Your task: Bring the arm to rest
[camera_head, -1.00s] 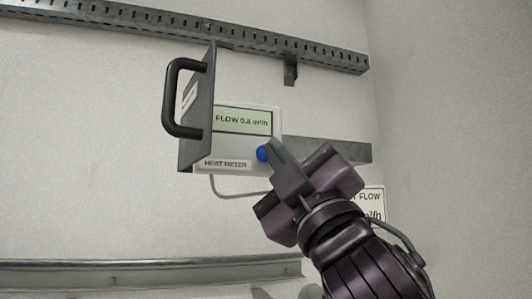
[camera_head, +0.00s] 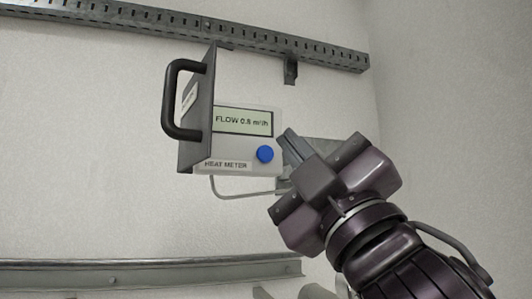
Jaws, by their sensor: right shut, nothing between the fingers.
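My right gripper (camera_head: 289,143) comes in from the lower right. Its fingers are together and empty, with the tips a little right of the heat meter (camera_head: 240,158) and apart from its blue button (camera_head: 265,154). The meter is a white box on the wall with a lit display (camera_head: 243,121) reading "FLOW 0.8 m³/h". My left gripper does not show.
A dark panel with a black handle (camera_head: 172,98) sticks out at the meter's left. A slotted metal rail (camera_head: 180,28) crosses the wall above, and another rail (camera_head: 150,272) runs below. A cable loops under the meter. The wall at left is clear.

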